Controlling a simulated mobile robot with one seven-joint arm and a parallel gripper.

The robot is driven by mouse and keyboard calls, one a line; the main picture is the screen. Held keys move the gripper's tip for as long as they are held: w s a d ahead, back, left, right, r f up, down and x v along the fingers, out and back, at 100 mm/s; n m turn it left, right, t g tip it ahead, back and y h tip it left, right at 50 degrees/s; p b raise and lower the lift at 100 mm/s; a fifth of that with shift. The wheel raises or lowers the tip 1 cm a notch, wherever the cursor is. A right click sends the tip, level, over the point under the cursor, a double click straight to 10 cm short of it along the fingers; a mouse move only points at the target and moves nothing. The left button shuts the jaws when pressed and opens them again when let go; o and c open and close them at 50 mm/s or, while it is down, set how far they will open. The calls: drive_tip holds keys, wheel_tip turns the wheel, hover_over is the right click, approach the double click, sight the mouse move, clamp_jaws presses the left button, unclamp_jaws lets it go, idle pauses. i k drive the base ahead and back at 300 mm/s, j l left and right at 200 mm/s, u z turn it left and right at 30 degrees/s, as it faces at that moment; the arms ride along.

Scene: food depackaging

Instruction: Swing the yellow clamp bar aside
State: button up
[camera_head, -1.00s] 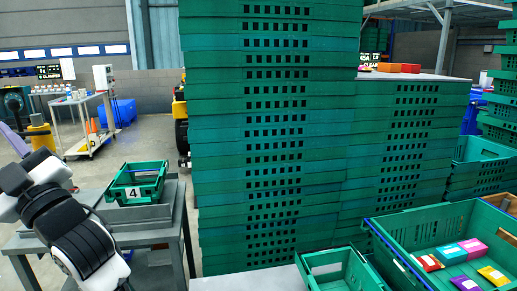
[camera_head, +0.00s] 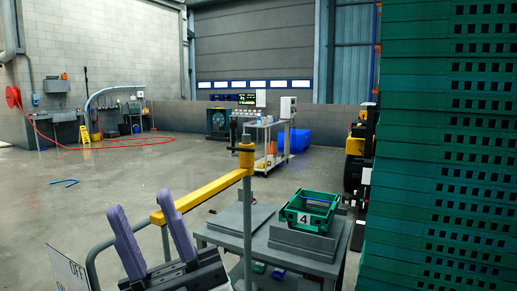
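The yellow clamp bar (camera_head: 215,189) runs from a grey upright post with a yellow collar (camera_head: 246,158) down to the left. My gripper (camera_head: 139,202) is at the lower left, with two purple fingers pointing up and spread apart. The gap between them shows no held object. The right finger overlaps the bar near its left end, and the bar's tip shows in the gap. I cannot tell whether finger and bar touch.
A grey metal table (camera_head: 262,219) bears a green crate marked 4 (camera_head: 305,220). A tall stack of green crates (camera_head: 440,150) blocks the right side. A grey rail and a white sign (camera_head: 66,268) are at the lower left. Open floor (camera_head: 75,205) lies beyond on the left.

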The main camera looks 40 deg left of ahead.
sight(188, 202)
drive_tip(key=u, duration=1.35)
drive_tip(key=k+j+z, duration=0.1)
drive_tip(key=j, duration=0.25)
drive_tip(key=k+j+z, duration=0.2)
drive_tip(key=k+j, duration=0.15)
drive_tip(key=j, duration=0.25)
